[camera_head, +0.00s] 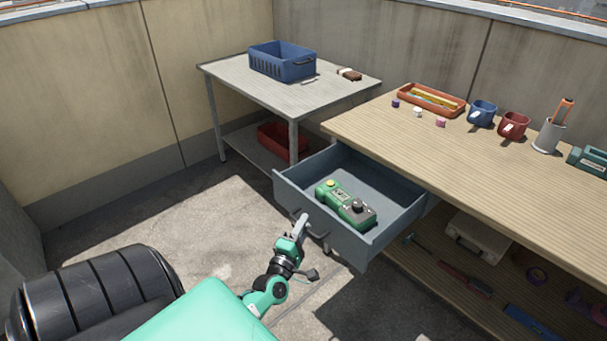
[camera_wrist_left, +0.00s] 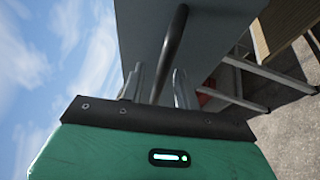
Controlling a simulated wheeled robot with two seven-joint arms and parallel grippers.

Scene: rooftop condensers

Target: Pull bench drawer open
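The bench drawer (camera_head: 335,225) is grey-blue and stands pulled out from under the wooden bench top (camera_head: 450,155). A green device with a black knob (camera_head: 345,204) lies in it. My left gripper (camera_head: 300,226) is at the drawer front, by its dark bar handle. In the left wrist view the handle (camera_wrist_left: 174,45) runs down between the two fingers (camera_wrist_left: 158,88), with gaps showing on both sides, so the gripper looks open around it. The drawer front (camera_wrist_left: 215,40) fills the middle of that view. My right gripper is not in view.
A metal side table (camera_head: 300,95) holds a blue crate (camera_head: 282,65), with a red bin (camera_head: 280,140) below. Along the bench top are an orange tray (camera_head: 432,99), mugs and a pen cup. Tools lie on the bench's lower shelf. The floor before the drawer is clear.

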